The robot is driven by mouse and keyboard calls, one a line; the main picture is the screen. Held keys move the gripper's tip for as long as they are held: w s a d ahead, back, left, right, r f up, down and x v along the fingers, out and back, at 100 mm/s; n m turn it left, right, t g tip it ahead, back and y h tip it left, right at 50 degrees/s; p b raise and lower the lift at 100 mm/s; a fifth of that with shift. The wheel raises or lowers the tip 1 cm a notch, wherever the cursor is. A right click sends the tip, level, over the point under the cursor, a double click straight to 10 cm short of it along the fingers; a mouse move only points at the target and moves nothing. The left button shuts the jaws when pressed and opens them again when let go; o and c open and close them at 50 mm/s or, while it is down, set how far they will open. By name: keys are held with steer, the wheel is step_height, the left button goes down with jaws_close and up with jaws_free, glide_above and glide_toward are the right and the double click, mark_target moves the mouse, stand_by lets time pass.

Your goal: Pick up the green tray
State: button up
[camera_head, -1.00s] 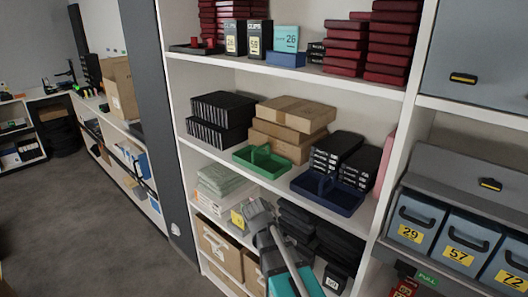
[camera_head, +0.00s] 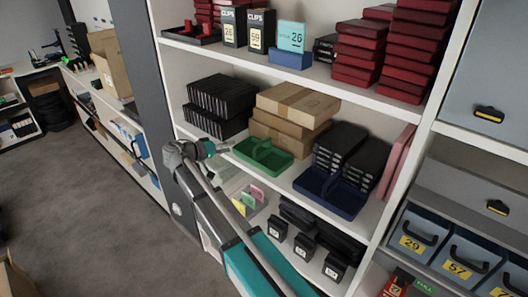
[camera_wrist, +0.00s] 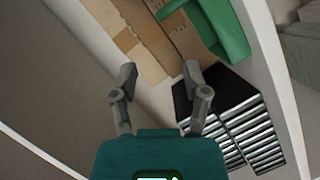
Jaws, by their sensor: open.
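In the wrist view the green tray (camera_wrist: 232,32) is at the upper right, partly cut off by the frame edge. My gripper (camera_head: 226,147) is just left of the tray, by the shelf's front edge, and looks small in the head view. In the wrist view my gripper (camera_wrist: 160,73) has its two fingers apart, with nothing between them. The tray lies beyond and to the right of the fingertips there.
Stacked cardboard boxes (camera_head: 297,106) stand behind the tray. A stack of black cases (camera_head: 221,97) is to the left, close to the right finger in the wrist view. A blue tray (camera_head: 329,193) is to the right, before black boxes (camera_head: 341,150). The upper shelf (camera_head: 290,70) overhangs.

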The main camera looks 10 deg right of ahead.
steer(key=b, duration=0.2)
glide_toward(263, 141)
steer(key=shift+f+x, duration=0.15)
steer(key=shift+x, duration=1.05)
steer(key=shift+f+x, duration=0.15)
steer(key=shift+x, duration=1.1)
steer(key=shift+b+x, duration=0.55)
steer(key=shift+x, duration=2)
steer(key=shift+f, duration=0.1)
jaws_close()
